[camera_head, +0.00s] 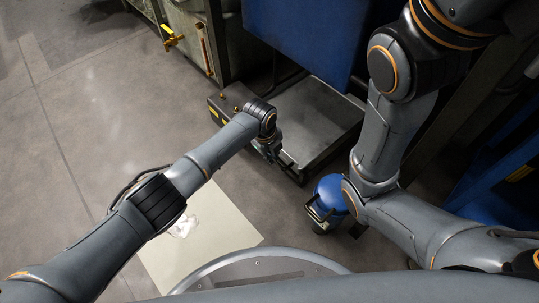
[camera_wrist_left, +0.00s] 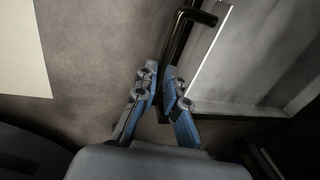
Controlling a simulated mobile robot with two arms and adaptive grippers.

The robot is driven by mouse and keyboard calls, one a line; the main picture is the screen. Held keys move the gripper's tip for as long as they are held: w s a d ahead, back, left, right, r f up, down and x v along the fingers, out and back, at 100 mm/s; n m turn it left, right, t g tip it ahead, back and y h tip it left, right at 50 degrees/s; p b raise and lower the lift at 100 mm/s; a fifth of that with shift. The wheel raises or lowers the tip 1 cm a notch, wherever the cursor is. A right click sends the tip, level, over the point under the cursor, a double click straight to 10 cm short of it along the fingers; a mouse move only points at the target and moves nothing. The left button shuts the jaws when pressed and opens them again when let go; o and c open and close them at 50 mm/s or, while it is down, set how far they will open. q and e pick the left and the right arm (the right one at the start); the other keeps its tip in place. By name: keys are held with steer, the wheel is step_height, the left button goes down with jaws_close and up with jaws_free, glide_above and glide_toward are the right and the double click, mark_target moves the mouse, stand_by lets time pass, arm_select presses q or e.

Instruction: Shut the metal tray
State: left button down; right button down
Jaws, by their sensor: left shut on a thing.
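The metal tray (camera_head: 318,112) is a shallow grey pan, pulled out at floor level from under the machine. Its inside looks empty. My left gripper (camera_head: 275,158) is at the tray's near left edge. In the left wrist view the tray (camera_wrist_left: 250,60) fills the right side, with a black bar handle (camera_wrist_left: 197,17) along its edge. In that view the left gripper (camera_wrist_left: 160,75) is shut on the handle, its fingertips meeting around the bar's lower part. My right arm shows on the right, but its gripper is out of the picture.
A blue panel (camera_head: 305,35) hangs above the tray's back. A blue container (camera_head: 330,192) stands on the floor near the tray's front, close to my right arm. A dark box (camera_head: 222,108) with yellow marks is left of the tray.

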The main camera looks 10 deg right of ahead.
arm_select(q)
steer(key=shift+w+d, duration=0.15)
steer(key=c, duration=1.7)
jaws_free()
steer(key=o, duration=0.3)
steer(key=shift+d, duration=0.1)
step_height(320, 180, up, 12)
steer(key=s+a, duration=0.1)
steer(key=a, duration=0.1)
steer(key=shift+s+f, duration=0.15)
